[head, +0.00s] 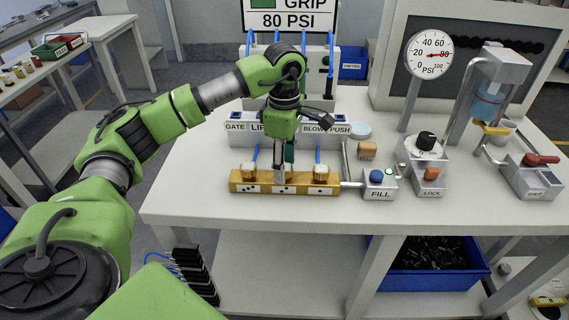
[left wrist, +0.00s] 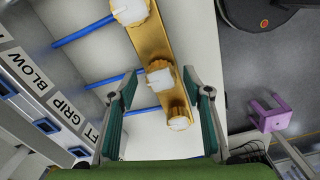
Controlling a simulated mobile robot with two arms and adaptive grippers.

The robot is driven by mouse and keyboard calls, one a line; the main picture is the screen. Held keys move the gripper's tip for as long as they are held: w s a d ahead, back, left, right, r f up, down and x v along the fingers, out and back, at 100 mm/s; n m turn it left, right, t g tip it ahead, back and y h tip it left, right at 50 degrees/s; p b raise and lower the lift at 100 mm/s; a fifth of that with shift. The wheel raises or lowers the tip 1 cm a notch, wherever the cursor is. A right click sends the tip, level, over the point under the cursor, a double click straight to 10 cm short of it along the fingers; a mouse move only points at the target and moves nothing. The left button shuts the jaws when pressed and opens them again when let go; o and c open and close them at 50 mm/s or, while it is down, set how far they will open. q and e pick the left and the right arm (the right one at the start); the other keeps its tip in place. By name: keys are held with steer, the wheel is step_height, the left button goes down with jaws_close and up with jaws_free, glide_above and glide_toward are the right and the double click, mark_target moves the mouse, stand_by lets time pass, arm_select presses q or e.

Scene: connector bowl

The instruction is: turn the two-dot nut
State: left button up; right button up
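A brass bar (head: 233,185) lies on the bench with three nuts along it and dot labels on its front face. The middle label appears to carry two dots. The middle nut (left wrist: 160,78) has a pale, faceted cap and a blue hose behind it. My left gripper (head: 283,174) points down at this nut and hides most of it in the head view. In the left wrist view the left gripper (left wrist: 160,83) is open, its teal-padded fingers on either side of the middle nut with gaps showing. How deep they reach around it is unclear. My right gripper is not in view.
Outer nuts (head: 249,172) (head: 321,173) stand close on both sides. A labelled panel (head: 240,139) with blue hoses is behind. Right of the bar are a FILL button box (head: 380,186), a LOCK box (head: 425,180) and a gauge (head: 429,55). The bench front is clear.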

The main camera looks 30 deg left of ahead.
arm_select(q)
step_height(320, 180, up, 12)
stand_by(0.7)
stand_by(0.5)
